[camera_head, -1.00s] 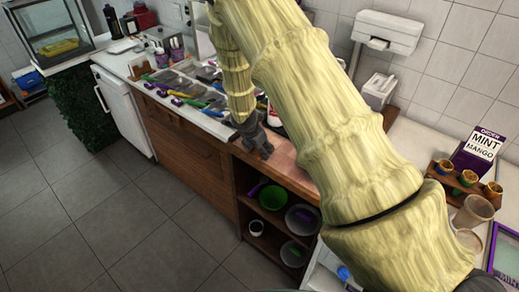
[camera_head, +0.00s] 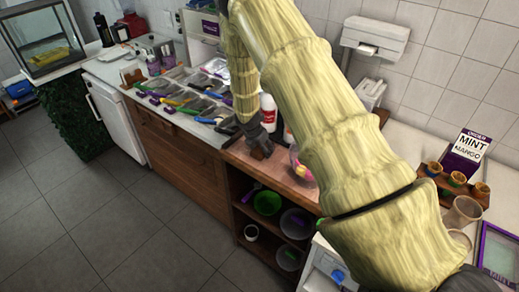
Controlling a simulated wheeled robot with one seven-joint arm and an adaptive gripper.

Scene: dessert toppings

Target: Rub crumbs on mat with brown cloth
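My gripper (camera_head: 260,146) is low over the wooden counter section in the middle, pointing down. A small brown patch, perhaps the brown cloth (camera_head: 263,153), shows at its fingertips. The fingers are dark and small here, so I cannot tell whether they are closed on it. A pinkish-brown surface, which may be the mat (camera_head: 278,172), lies just in front of and right of the gripper. My arm covers its right part. No crumbs can be made out at this size.
White bottles with red (camera_head: 268,108) stand behind the gripper. A pink bowl (camera_head: 296,170) is partly hidden by my arm. Topping trays (camera_head: 200,103) fill the left counter. A cup rack (camera_head: 450,188) and mint-mango box (camera_head: 466,152) stand right. Open shelves (camera_head: 268,215) hold bowls below.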

